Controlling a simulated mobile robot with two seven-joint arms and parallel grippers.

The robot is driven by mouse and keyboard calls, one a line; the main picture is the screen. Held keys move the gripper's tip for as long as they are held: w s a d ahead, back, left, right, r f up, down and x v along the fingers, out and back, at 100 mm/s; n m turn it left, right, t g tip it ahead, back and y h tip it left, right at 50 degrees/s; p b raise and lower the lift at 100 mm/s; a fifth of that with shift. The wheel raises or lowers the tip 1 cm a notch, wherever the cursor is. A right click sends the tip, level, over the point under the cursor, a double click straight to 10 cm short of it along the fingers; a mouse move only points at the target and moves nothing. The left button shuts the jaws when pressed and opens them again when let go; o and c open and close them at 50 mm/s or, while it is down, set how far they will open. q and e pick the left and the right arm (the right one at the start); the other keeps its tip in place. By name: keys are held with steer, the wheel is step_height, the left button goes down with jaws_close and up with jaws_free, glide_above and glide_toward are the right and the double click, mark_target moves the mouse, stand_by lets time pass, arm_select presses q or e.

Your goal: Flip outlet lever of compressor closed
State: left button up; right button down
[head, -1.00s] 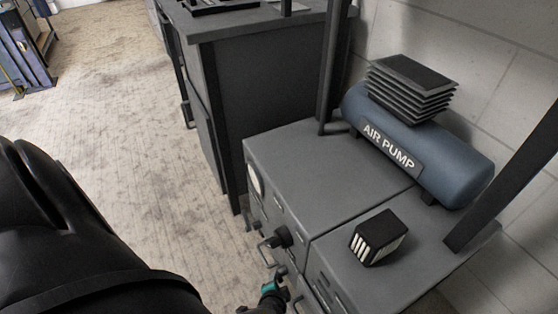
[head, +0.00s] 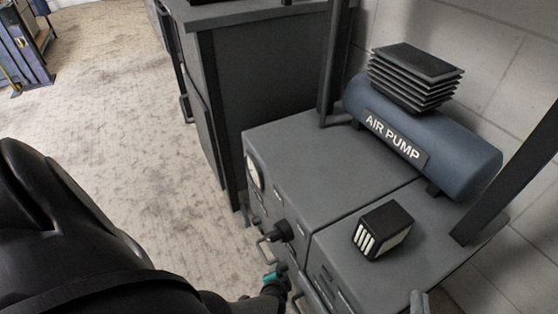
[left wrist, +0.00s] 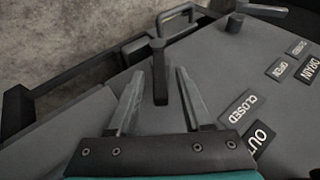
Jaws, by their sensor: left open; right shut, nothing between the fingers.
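The compressor is a grey cabinet (head: 330,165) with a blue air pump tank (head: 440,150) on top. In the left wrist view, a dark lever (left wrist: 160,88) stands up from its panel, close to a CLOSED label (left wrist: 242,107) and a cut-off label beginning OUT (left wrist: 259,138). My left gripper (left wrist: 159,74) is open, with a finger on each side of this lever; I cannot tell whether either touches it. In the head view my left gripper (head: 274,279) is low at the cabinet's front, and the lever cannot be made out there. My right gripper (head: 420,302) only just shows at the bottom edge, shut and empty.
A second dark lever (left wrist: 237,22) is near the OPEN and DRAIN labels. Handle bars (left wrist: 175,22) project from the panel edge. A black box (head: 382,230) sits on the cabinet top. A dark post (head: 510,175) rises at right.

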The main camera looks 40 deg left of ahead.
arm_select(q)
steer(key=shift+w+a+f, duration=0.1)
stand_by(0.4)
jaws_close()
stand_by(1.3)
